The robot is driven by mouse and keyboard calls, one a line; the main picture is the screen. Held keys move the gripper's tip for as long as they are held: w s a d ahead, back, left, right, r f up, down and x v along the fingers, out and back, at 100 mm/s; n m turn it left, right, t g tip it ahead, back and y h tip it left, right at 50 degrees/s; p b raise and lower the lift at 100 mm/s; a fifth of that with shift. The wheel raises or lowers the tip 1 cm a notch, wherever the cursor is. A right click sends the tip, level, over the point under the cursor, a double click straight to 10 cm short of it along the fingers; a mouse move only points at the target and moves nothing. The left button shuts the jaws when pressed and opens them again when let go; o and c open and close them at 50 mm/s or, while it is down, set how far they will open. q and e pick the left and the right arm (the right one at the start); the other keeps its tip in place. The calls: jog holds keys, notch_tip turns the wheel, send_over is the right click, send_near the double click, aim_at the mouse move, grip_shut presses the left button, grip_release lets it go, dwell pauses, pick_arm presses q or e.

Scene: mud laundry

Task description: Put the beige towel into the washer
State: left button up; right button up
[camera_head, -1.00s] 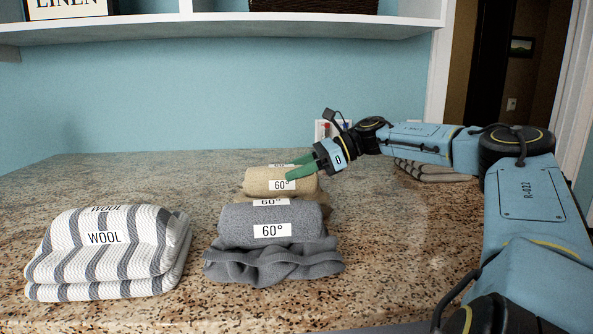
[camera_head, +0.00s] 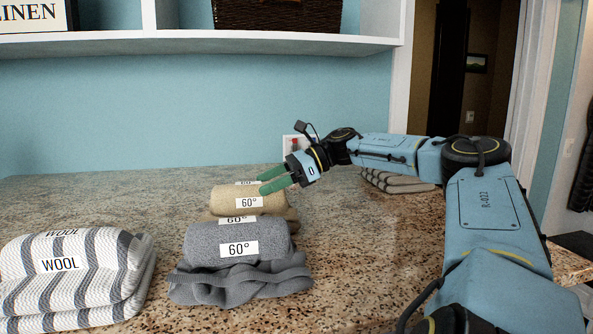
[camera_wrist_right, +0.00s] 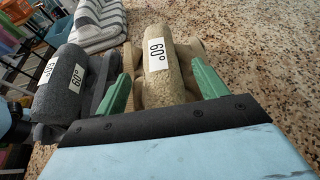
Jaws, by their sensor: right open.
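The beige towel (camera_head: 228,200) is a rolled towel with "60°" labels, lying on folded beige cloth behind the grey towel on the counter. My right gripper (camera_head: 264,181) has green fingers and is open at the beige towel's right end. In the right wrist view, the beige towel (camera_wrist_right: 166,82) lies between the two open fingers of my right gripper (camera_wrist_right: 160,88). I cannot tell whether the fingers touch it. My left gripper is not in view, and neither is the washer.
A grey rolled towel (camera_head: 205,250) labelled "60°" sits just in front of the beige one. Striped wool towels (camera_head: 100,275) lie at the left. More striped folded cloth (camera_head: 398,183) lies behind my right arm. A shelf (camera_head: 200,43) hangs above the granite counter (camera_head: 350,270).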

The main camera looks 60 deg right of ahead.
jog(key=v, duration=0.9)
jog(key=shift+s+d+b, duration=0.25)
jog(key=shift+b, duration=0.15)
jog(key=shift+o, duration=0.3)
jog(key=shift+s+d+r, duration=0.15)
jog(key=shift+s+r, duration=0.05)
jog(key=shift+r, duration=0.05)
notch_tip(320, 180, up, 7)
jog(key=g+h+p, duration=0.6)
jog(key=g+p, duration=0.1)
jog(key=p, duration=0.8)
send_over(251, 182)
jog(key=s+d, duration=0.1)
jog(key=s, duration=0.2)
jog(key=x, duration=0.7)
jog(key=shift+d+f, duration=0.1)
jog(key=shift+f, duration=0.3)
jog(key=x, duration=0.2)
jog(key=d+x, duration=0.1)
jog(key=x, duration=0.1)
jog(key=shift+f+p, duration=0.3)
jog(key=shift+p, duration=0.1)
jog(key=shift+w+a+f, duration=0.1)
jog(key=shift+w+f, duration=0.05)
jog(key=shift+f, duration=0.25)
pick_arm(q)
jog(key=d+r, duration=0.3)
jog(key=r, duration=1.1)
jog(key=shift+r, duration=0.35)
